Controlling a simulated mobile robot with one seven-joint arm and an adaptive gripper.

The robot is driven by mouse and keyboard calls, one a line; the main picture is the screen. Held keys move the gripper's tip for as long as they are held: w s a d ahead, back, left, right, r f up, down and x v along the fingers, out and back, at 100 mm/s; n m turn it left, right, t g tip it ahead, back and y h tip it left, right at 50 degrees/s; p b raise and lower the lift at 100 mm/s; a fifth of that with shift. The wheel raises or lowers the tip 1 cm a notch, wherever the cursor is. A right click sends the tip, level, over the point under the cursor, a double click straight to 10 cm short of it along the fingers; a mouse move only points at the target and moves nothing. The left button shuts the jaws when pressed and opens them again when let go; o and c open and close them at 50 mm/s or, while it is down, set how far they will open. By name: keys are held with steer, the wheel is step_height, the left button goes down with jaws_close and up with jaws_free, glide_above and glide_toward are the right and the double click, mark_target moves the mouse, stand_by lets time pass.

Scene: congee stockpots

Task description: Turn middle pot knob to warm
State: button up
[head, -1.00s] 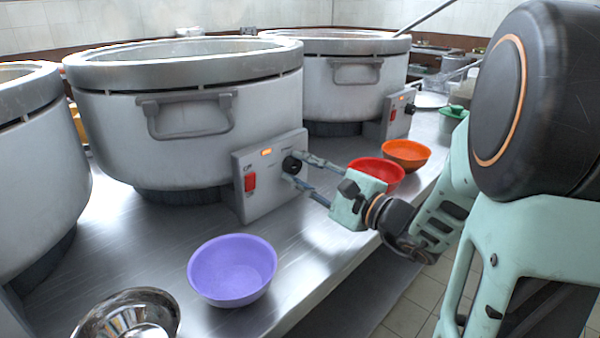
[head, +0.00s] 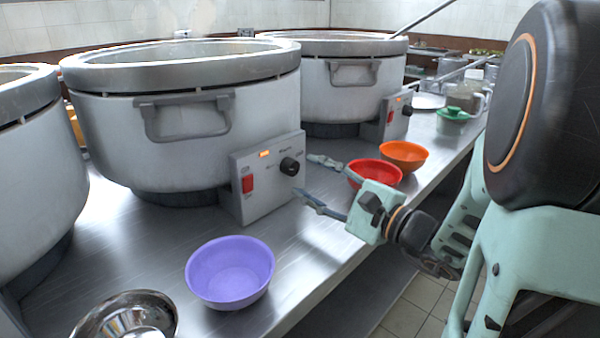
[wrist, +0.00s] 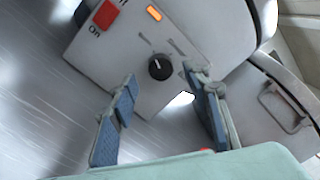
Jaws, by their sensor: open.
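The middle pot (head: 185,125) is a large grey stockpot with a control box (head: 262,197) on its front right. The box has a red switch (head: 248,184), a lit orange lamp (head: 264,154) and a black knob (head: 290,166). In the wrist view the knob (wrist: 160,67) shows a white pointer mark; I cannot read the setting it points at. My gripper (head: 313,178) is open and empty, apart from the knob and to its right in the head view. In the wrist view its fingers (wrist: 160,112) are spread, with the knob beyond and between them.
A purple bowl (head: 230,272) and a metal bowl (head: 125,318) stand in front on the steel counter (head: 150,240). A red bowl (head: 374,173) and an orange bowl (head: 404,154) stand behind my gripper. Other pots stand left (head: 30,160) and behind right (head: 340,85).

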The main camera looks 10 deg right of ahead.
steer(key=v, duration=0.8)
